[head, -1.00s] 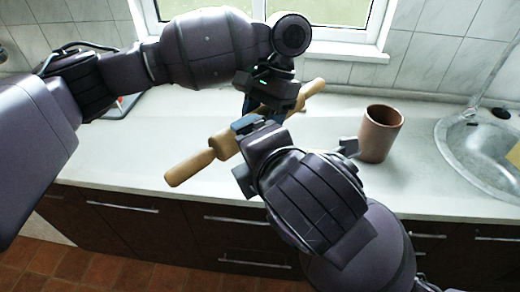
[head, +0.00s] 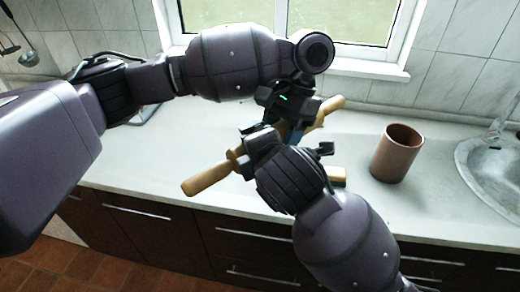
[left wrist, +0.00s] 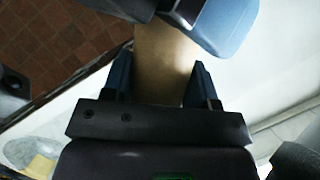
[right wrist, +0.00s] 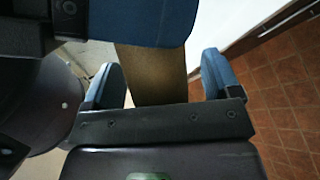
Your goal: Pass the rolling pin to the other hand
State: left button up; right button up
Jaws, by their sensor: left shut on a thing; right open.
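The wooden rolling pin (head: 208,178) is held slantwise above the counter in the head view, one handle low on the left and the other (head: 333,104) high on the right. My left gripper (head: 290,130) is shut on its body from above; the pin also shows between the left fingers in the left wrist view (left wrist: 162,65). My right gripper (head: 243,155) is open around the pin, closer to the lower-left handle. In the right wrist view the pin (right wrist: 150,75) lies between its spread fingers, nearer the left one. The grippers hide the pin's middle in the head view.
A brown cup (head: 395,155) stands on the white counter (head: 350,228) to the right of my grippers. A small tan object (head: 338,176) lies partly hidden behind my right gripper. A metal sink (head: 490,175) is at the far right. A window is behind.

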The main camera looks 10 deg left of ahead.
jog(key=c, duration=1.1)
pick_arm(q)
jog(key=o, duration=1.3)
jog(key=shift+c, duration=0.2)
pick_arm(e)
jog(key=shift+c, duration=0.8)
pick_arm(q)
jog(key=shift+r, duration=0.15)
